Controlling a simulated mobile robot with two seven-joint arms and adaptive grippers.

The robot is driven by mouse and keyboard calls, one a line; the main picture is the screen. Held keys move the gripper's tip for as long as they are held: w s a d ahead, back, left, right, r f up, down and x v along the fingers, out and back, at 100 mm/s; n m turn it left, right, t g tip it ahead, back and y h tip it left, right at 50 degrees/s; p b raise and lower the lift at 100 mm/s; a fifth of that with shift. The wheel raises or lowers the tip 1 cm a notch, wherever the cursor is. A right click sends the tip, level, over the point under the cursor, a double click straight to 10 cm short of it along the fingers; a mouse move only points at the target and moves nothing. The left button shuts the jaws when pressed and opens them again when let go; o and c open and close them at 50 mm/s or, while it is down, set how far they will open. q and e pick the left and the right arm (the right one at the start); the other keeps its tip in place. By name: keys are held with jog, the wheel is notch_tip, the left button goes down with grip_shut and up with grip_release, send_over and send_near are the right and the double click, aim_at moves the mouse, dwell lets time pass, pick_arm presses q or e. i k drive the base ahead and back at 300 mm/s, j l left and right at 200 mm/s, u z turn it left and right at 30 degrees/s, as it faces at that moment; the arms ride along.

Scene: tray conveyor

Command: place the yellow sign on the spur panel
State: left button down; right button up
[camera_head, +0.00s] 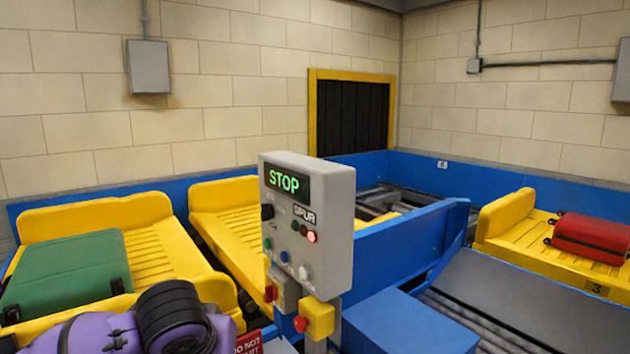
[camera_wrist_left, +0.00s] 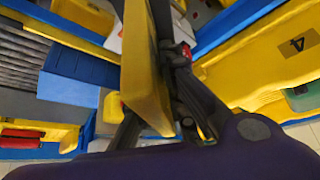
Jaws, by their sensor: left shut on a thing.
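The yellow sign (camera_wrist_left: 146,70) shows edge-on as a flat yellow slab in the left wrist view. My left gripper (camera_wrist_left: 157,95) is shut on it, with dark fingers on its sides. The sign's face is turned away there. In the head view my purple left arm comes in at the bottom left, and its gripper is not clearly seen. The spur panel (camera_head: 338,225) is a grey box on a post, with a green STOP display, a SPUR label, several buttons and a lit red lamp. My right gripper is in neither view.
A red placard (camera_head: 249,343), partly cut off, shows low beside the panel's post. A yellow box with a red button (camera_head: 317,318) sits under the panel. Yellow trays hold a green case (camera_head: 68,272) and a red case (camera_head: 590,236). A blue conveyor wall (camera_head: 408,240) runs behind.

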aim_at(308, 161)
jog(key=k+z, duration=0.1)
jog(key=z, duration=1.25)
jog(key=j+z, duration=0.2)
jog(key=z, duration=0.3)
jog(key=k+j+z, duration=0.1)
jog(key=z, duration=0.35)
jog(key=k+j, duration=0.15)
jog(key=j, duration=0.2)
jog(key=k+j, duration=0.15)
jog(key=j, duration=0.2)
jog(key=k+j, duration=0.15)
jog(key=j, duration=0.25)
jog(key=k+j, duration=0.15)
jog(key=j, duration=0.2)
jog(key=k+j, duration=0.15)
jog(key=j, duration=0.2)
